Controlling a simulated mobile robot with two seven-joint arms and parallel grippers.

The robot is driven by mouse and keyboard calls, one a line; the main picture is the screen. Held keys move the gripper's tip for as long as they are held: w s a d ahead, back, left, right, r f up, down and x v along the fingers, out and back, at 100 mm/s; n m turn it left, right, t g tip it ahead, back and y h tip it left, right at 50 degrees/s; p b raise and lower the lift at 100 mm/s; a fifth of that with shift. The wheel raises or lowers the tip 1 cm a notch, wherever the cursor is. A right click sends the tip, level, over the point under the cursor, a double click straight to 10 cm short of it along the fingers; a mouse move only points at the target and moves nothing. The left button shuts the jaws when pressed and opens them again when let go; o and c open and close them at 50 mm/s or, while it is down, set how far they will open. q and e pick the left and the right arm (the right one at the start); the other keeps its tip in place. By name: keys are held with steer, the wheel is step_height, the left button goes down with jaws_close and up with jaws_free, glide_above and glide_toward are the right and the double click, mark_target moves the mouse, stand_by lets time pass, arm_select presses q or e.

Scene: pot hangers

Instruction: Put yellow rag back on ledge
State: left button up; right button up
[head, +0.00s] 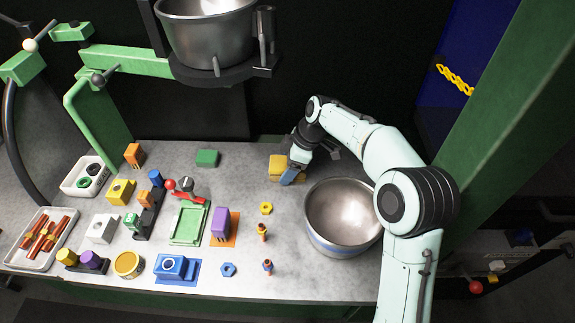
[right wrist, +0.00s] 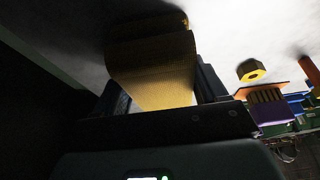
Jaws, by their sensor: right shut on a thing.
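The yellow rag (head: 276,167) is at the back of the grey table, left of the metal bowl. My right gripper (head: 290,178) reaches over the table from the right and is shut on the rag. In the right wrist view the rag (right wrist: 155,65) is a ribbed yellow cloth between the two fingers (right wrist: 165,95), and its far end lies against or close to the grey surface. Whether the rag touches the table cannot be told. My left gripper is not in view.
A metal bowl (head: 343,213) stands right of the gripper, under my right arm. A green block (head: 207,158) lies to the left at the back. Several coloured parts and a tray (head: 20,262) fill the left side. A large pot (head: 208,35) hangs above on a green frame.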

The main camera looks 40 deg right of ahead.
steer(key=o, duration=1.2)
steer(key=shift+f, duration=0.1)
steer(key=shift+s+d+r, duration=0.1)
steer(key=shift+r, duration=0.4)
arm_select(q)
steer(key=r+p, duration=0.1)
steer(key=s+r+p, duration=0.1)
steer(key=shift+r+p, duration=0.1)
steer(key=shift+p, duration=0.3)
arm_select(e)
steer(key=v, duration=1.1)
steer(key=shift+r, duration=0.15)
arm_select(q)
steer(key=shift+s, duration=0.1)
